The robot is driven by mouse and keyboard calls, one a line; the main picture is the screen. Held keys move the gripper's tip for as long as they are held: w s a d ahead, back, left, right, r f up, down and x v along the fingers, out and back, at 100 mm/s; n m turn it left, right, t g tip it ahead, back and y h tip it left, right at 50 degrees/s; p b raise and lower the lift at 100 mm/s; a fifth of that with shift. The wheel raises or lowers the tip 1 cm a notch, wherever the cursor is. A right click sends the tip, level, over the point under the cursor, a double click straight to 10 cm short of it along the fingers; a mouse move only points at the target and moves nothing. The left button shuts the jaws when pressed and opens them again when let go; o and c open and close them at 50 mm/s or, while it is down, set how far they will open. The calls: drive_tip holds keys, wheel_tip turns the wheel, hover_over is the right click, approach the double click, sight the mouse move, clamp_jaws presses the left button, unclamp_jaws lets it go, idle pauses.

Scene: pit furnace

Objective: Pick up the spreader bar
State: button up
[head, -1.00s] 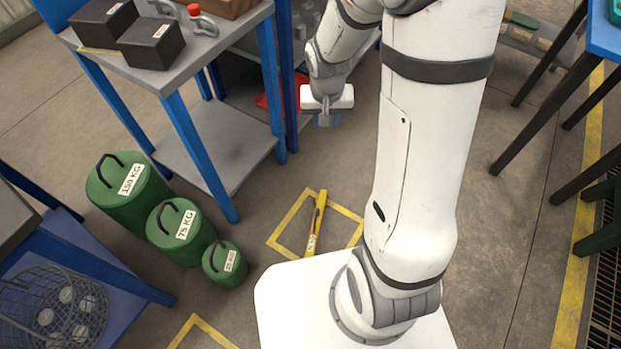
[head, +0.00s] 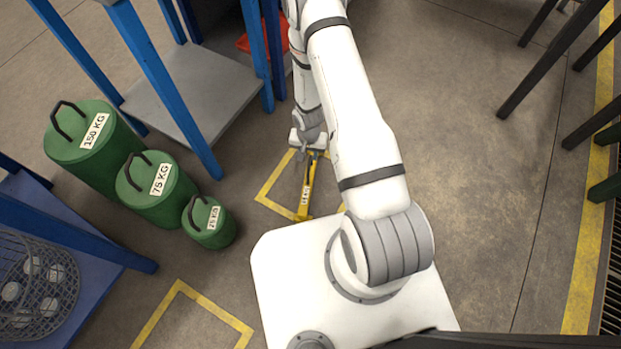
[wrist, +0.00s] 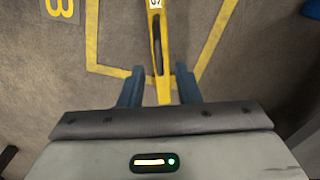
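The yellow spreader bar (head: 307,186) lies on the floor inside a yellow marked outline, with a small white label on it. In the wrist view the bar (wrist: 157,55) runs away from me, its near end lying between my two fingers. My gripper (wrist: 158,85) is open, one finger on each side of the bar with a gap on both sides. In the head view my gripper (head: 309,154) is at the bar's far end. I cannot tell the exact height of the fingers relative to the bar.
Green weights marked 150 KG (head: 90,150), 75 KG (head: 155,190) and a smaller one (head: 209,222) stand left of the bar. A blue-legged bench with a grey lower shelf (head: 190,95) is behind them. A wire basket (head: 38,285) is at lower left.

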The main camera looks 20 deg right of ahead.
sight(310, 161)
drive_tip(key=shift+w+d+f+b, duration=0.15)
drive_tip(key=shift+f+b, duration=1.15)
drive_tip(key=shift+f, duration=0.5)
drive_tip(key=shift+w+d+f+b, duration=0.1)
drive_tip(key=shift+f+b, duration=1.2)
drive_tip(key=shift+f, duration=0.45)
drive_tip(key=shift+r, duration=0.1)
drive_tip(key=shift+c, duration=0.4)
clamp_jaws()
